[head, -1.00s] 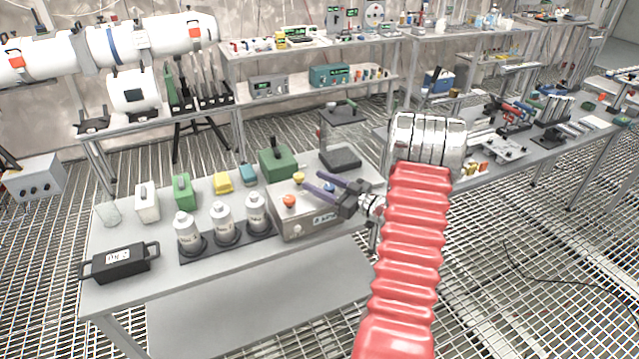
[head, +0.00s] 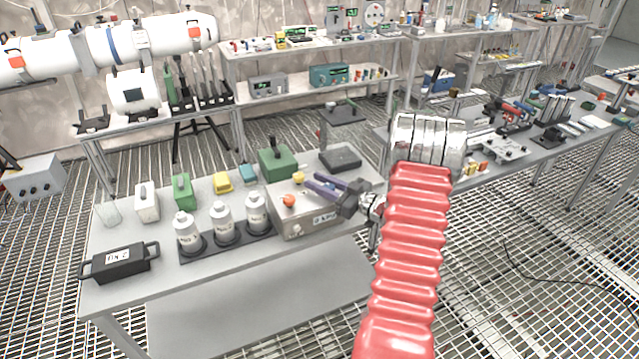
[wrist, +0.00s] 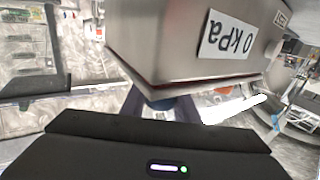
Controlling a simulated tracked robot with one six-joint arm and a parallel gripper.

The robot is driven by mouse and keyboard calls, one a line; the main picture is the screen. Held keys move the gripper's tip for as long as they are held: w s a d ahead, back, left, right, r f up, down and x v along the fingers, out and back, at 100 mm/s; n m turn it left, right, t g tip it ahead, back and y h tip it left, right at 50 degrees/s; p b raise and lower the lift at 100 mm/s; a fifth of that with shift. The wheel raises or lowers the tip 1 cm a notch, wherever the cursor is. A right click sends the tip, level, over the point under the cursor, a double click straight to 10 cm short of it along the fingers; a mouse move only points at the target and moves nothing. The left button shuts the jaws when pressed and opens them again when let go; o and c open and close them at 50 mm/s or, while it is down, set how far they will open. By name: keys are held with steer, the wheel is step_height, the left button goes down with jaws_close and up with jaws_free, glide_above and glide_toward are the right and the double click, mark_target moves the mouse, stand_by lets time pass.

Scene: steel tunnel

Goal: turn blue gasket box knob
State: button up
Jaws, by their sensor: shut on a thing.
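The gasket box (head: 290,224) is a metal box on the near table, with an orange knob (head: 288,201) and a yellow knob (head: 298,177) on top. My gripper (head: 312,180) reaches over the box from the right. Its purple fingers are close together, shut on the blue knob, which they hide in the head view. In the wrist view, the blue knob (wrist: 160,103) shows partly between the fingers, below the edge of the box (wrist: 165,45). That view also shows a "0 kPa" label on the box side and part of the orange knob (wrist: 223,90).
White canisters (head: 222,222) stand on a dark tray left of the box. A green box (head: 276,163) and a stand with a dark base (head: 341,158) are behind it. A black case (head: 119,262) lies at the table's left end. Clear tabletop lies in front.

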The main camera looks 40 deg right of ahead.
mark_target(317, 197)
steer(key=shift+n+y, duration=0.4)
steer(key=shift+y, duration=0.1)
steer(key=n+g+y, duration=0.1)
steer(key=y, duration=0.1)
steer(key=a+n+g+y, duration=0.1)
steer(key=n+y, duration=0.1)
steer(key=n+g+y, duration=0.1)
steer(key=g+y, duration=0.1)
steer(key=shift+s+a+n+y, duration=0.25)
steer(key=shift+s+n+y, duration=0.05)
steer(key=shift+s+n, duration=0.1)
steer(key=shift+s+a+n+g+y, duration=0.2)
steer(key=shift+n+g+y, duration=0.6)
steer(key=shift+g, duration=0.3)
steer(key=shift+s+a+n+g+y, duration=0.1)
steer(key=shift+s+n+g+y, duration=0.15)
steer(key=shift+n+g+y, duration=0.6)
steer(key=shift+s+a+n+g+y, duration=0.2)
steer(key=shift+n+g+y, duration=0.5)
steer(key=shift+g, duration=0.65)
steer(key=shift+n, duration=0.35)
steer(key=o, duration=1.1)
steer(key=shift+c, duration=0.2)
steer(key=shift+d+m+t+h, duration=0.1)
steer(key=shift+m+t+h, duration=0.15)
steer(key=shift+m+t, duration=0.2)
